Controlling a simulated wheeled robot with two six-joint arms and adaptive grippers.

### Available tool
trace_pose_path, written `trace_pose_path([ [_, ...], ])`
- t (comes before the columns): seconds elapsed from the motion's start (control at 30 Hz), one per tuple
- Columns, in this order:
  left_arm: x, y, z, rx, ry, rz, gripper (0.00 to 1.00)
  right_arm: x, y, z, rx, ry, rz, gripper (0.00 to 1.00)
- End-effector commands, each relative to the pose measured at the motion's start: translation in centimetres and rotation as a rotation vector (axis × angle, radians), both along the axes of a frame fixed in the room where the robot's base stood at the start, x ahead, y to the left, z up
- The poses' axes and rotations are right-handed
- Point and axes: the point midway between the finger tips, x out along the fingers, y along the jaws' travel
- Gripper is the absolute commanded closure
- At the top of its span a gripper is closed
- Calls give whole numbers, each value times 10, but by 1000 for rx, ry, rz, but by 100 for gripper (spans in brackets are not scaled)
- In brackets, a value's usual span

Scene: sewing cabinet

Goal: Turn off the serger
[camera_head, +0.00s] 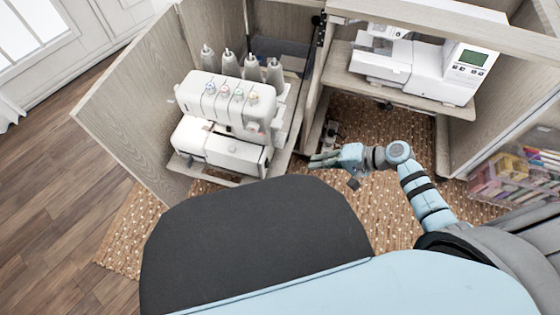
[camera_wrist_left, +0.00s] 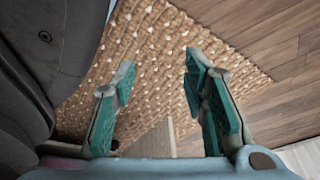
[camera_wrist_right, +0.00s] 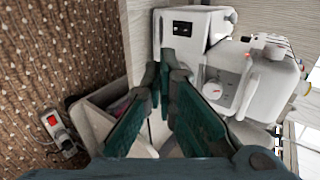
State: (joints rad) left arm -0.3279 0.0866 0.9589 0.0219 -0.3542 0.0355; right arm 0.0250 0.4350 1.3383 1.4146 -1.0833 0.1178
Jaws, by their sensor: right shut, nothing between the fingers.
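The serger (camera_head: 225,125) is a white machine with several thread cones on top. It stands on a shelf in the left part of the open cabinet. In the right wrist view its white body (camera_wrist_right: 245,85) fills the upper right, and a dark panel (camera_wrist_right: 182,29) shows on its side. My right gripper (camera_head: 318,160) is shut and empty, to the right of the serger and in front of the cabinet. In the right wrist view its fingertips (camera_wrist_right: 165,70) point toward the serger, below the dark panel; contact cannot be told. My left gripper (camera_wrist_left: 158,65) is open and empty over the rug.
A sewing machine (camera_head: 430,65) with a green screen stands on the right shelf. A power strip with a red switch (camera_wrist_right: 57,122) is on the rug side. The cabinet's left door (camera_head: 130,110) stands open. A clear bin (camera_head: 515,170) is at right.

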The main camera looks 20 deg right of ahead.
Motion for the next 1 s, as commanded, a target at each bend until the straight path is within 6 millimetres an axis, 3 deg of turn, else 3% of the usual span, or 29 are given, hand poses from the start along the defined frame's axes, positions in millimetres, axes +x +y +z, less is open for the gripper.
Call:
trace_pose_path([
  [0.23,28,-11,-6,-27,-51,19,60,19,32,-30,5,0,0,100],
  [0.47,54,-17,28,-19,-19,-23,60,41,67,-59,4,-1,2,100],
  [0.7,60,-20,55,-13,2,-45,60,59,95,-60,2,0,3,100],
  [1.0,61,-20,62,-12,6,-49,60,62,99,-58,0,0,2,100],
])
